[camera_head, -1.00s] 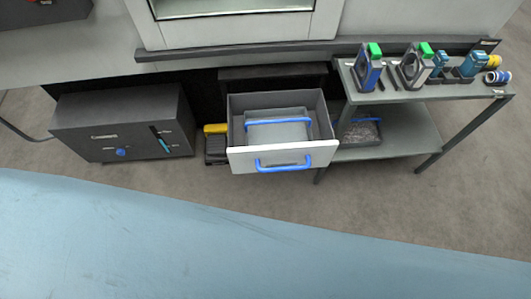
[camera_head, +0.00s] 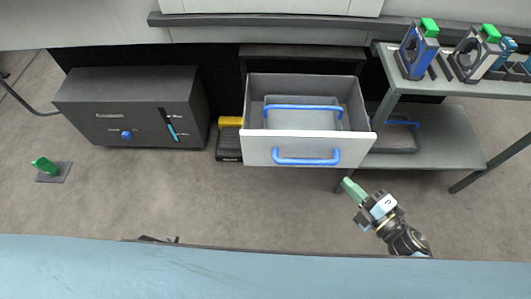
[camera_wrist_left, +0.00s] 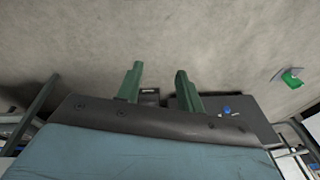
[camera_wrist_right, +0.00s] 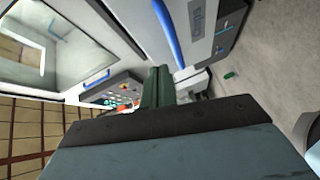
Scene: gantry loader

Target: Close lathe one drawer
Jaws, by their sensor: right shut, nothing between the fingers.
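The drawer (camera_head: 260,152) stands pulled out below the lathe, with a white front and a blue bar handle (camera_head: 306,158). Inside it lies a grey tray (camera_head: 300,119) with a blue handle. My right gripper (camera_head: 346,183) is shut and empty, just below and right of the drawer front, apart from it in the head view. In the right wrist view its green fingers (camera_wrist_right: 158,84) are together, and a blue bar runs close by. My left gripper (camera_wrist_left: 155,85) shows in the left wrist view with its green fingers apart and nothing between them.
A dark grey box unit (camera_head: 130,105) stands left of the drawer, with a black and yellow pedal (camera_head: 229,138) between them. A grey shelf table (camera_head: 440,137) stands at the right. A small green item on a plate (camera_head: 47,167) lies on the floor at far left. Floor before the drawer is clear.

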